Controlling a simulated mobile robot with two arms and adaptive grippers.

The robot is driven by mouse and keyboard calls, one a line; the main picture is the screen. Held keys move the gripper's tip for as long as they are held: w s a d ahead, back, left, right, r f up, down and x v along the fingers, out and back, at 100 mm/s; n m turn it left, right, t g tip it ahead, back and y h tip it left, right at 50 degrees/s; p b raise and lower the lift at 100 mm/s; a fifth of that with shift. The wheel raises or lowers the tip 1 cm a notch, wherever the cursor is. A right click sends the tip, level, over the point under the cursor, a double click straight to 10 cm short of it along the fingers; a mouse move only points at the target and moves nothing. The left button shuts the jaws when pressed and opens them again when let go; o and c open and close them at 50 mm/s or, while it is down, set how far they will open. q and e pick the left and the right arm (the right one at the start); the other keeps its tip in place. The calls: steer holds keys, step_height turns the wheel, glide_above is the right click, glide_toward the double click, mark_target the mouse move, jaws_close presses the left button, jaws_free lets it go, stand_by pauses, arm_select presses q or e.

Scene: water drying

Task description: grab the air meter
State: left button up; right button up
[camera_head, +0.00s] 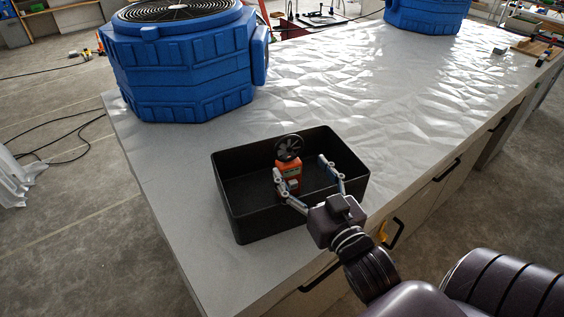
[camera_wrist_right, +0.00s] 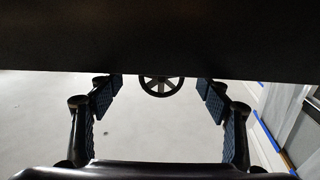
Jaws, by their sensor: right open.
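The air meter (camera_head: 289,168) has an orange body and a black fan wheel on top. It stands upright in the black bin (camera_head: 245,222), and the wheel rises to about the far rim. My right gripper (camera_head: 303,172) reaches over the bin with its fingers spread. In the head view the meter shows between the fingers, nearer the left one; I cannot tell whether they touch. In the right wrist view the fan wheel (camera_wrist_right: 160,86) shows centrally between the open fingers (camera_wrist_right: 160,98); the meter's body is not visible there. My left gripper is not in view.
The bin stands near the front end of a long, light, crinkled worktop (camera_head: 360,90). A blue air mover (camera_head: 185,70) stands behind it at left, another (camera_head: 428,14) at the far end. A dark band fills the top of the wrist view. The worktop right of the bin is clear.

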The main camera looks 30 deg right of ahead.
mark_target(290, 154)
steer(key=shift+w+r, duration=0.2)
steer(key=shift+w, duration=0.2)
steer(key=shift+w+d+r+p, duration=0.1)
steer(key=shift+w+r+p, duration=0.05)
steer(key=shift+w+p, duration=0.3)
steer(key=shift+w+d+r+p, duration=0.15)
steer(key=shift+w+p, duration=0.15)
steer(key=shift+w, duration=0.15)
steer(key=w+p, duration=0.1)
steer(key=w, duration=0.2)
steer(key=shift+f, duration=0.15)
steer(key=shift+w+d+f, duration=0.1)
steer(key=shift+w+d, duration=0.05)
steer(key=shift+w, duration=0.3)
steer(key=c, duration=1.2)
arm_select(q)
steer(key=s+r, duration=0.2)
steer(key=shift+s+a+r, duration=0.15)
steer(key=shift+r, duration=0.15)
arm_select(e)
steer(key=c, duration=0.5)
steer(key=shift+c, duration=0.2)
